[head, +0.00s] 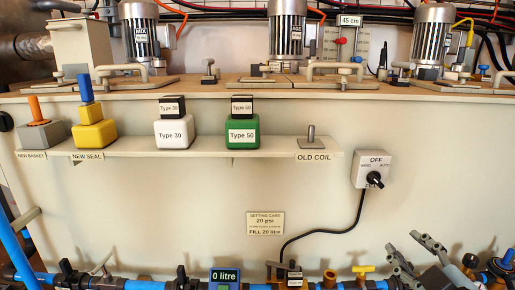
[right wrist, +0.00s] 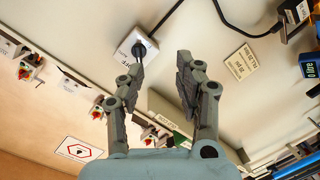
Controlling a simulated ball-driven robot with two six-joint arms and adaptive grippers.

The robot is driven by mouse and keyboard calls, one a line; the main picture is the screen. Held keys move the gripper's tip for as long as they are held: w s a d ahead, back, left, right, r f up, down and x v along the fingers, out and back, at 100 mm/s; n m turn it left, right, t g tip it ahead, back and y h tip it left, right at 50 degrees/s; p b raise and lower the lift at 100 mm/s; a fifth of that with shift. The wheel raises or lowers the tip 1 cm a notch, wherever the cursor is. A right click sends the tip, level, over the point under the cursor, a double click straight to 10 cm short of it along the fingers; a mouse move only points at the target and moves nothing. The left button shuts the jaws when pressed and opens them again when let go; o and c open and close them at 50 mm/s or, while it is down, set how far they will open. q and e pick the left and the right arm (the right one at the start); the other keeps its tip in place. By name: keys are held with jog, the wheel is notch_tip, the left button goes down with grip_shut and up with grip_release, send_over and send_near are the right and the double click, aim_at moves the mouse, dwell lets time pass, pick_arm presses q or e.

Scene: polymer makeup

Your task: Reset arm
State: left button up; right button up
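My right gripper (head: 402,245) is at the lower right of the head view, in front of the machine's pale front panel and below the switch box (head: 373,169). In the right wrist view its two grey fingers (right wrist: 160,66) stand apart with a clear gap and nothing between them. The switch box (right wrist: 134,48) with its black knob shows beyond the left finger's tip. In the head view the knob's box is marked OFF at the top and FILL at the bottom. I see no left gripper in either view.
A shelf (head: 280,147) holds a white Type 30 container (head: 174,133), a green Type 50 container (head: 242,134), a yellow block (head: 95,134) and a grey basket piece (head: 41,134). A 0 litre display (head: 225,277) and blue pipes run along the bottom. A black cable (head: 330,233) hangs from the switch box.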

jog(key=s+d+f+m+g+h, duration=0.15)
jog(key=s+f+m+g, duration=0.35)
jog(key=s+f, duration=0.6)
jog(key=s+d+f+m+g, duration=0.2)
jog(key=s+f+g, duration=0.5)
jog(key=s+f, duration=0.35)
pick_arm(q)
jog(key=s+a+f+p, duration=0.1)
jog(key=s+f+p, duration=0.1)
jog(key=s+p, duration=0.6)
jog(key=s+f+p, duration=0.2)
jog(key=s+p, duration=0.7)
jog(key=shift+a+f, duration=0.15)
jog(key=shift+a, duration=0.25)
pick_arm(e)
jog(key=s+f+g+y, duration=0.1)
jog(key=s+f+g, duration=0.1)
jog(key=s, duration=1)
jog(key=s+a+f+m+g+y, duration=0.1)
jog(key=s+f, duration=0.3)
jog(key=s, duration=0.9)
jog(key=shift+s+a+f+g, duration=0.15)
jog(key=shift+a+f+g, duration=0.15)
jog(key=shift+g, duration=0.2)
pick_arm(q)
jog(key=shift+c, duration=0.7)
jog(key=shift+w, duration=0.1)
pick_arm(e)
jog(key=shift+s, duration=0.15)
